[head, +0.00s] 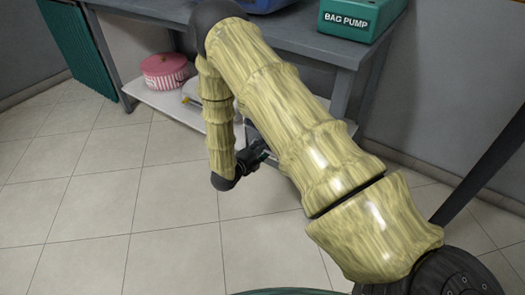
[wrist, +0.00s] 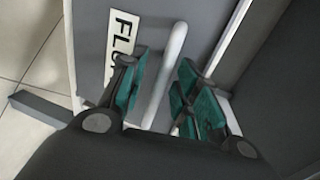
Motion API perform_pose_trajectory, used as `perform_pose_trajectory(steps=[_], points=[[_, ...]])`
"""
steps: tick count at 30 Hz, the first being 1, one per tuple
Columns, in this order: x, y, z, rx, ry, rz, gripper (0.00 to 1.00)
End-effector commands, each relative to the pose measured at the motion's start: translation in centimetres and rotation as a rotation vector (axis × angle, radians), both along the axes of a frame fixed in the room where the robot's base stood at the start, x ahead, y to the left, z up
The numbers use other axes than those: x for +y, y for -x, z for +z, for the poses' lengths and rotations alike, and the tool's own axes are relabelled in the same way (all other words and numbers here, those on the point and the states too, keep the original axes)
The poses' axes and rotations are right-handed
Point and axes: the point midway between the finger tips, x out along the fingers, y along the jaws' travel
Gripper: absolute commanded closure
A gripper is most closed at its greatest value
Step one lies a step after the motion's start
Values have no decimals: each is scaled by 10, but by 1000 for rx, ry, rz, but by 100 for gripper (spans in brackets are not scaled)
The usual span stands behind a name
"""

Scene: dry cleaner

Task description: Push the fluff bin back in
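The grey front of the fluff bin (wrist: 205,25) fills the upper middle of the wrist view. It bears a white label (wrist: 120,45) with black letters starting "FLU"; my finger covers the rest. A pale bar handle (wrist: 175,52) runs down the front. My gripper (wrist: 164,92) is open, with a teal-padded finger on either side of the handle and gaps between; I cannot tell whether it touches. In the head view my gripper (head: 253,156) is a small dark shape below the table, partly behind my arm. My arm hides most of the bin there.
A grey table (head: 290,38) with a low shelf (head: 160,100) stands at the back. A green box marked "BAG PUMP" (head: 350,20) is on top. A pink striped round box (head: 165,72) sits on the shelf. The tiled floor (head: 100,215) at left is clear.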

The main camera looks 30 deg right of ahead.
Motion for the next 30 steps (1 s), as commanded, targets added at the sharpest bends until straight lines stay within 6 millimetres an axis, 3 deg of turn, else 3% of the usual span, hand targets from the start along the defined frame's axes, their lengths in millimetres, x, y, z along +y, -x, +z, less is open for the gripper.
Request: perform_pose_trajectory(steps=[8,13,23,30], points=[[-1,0,0,0,0,0,70],[-1,0,0,0,0,0,100],[-5,-2,0,0,-1,-1,100],[-34,-14,1,-1,-1,-3,100]])
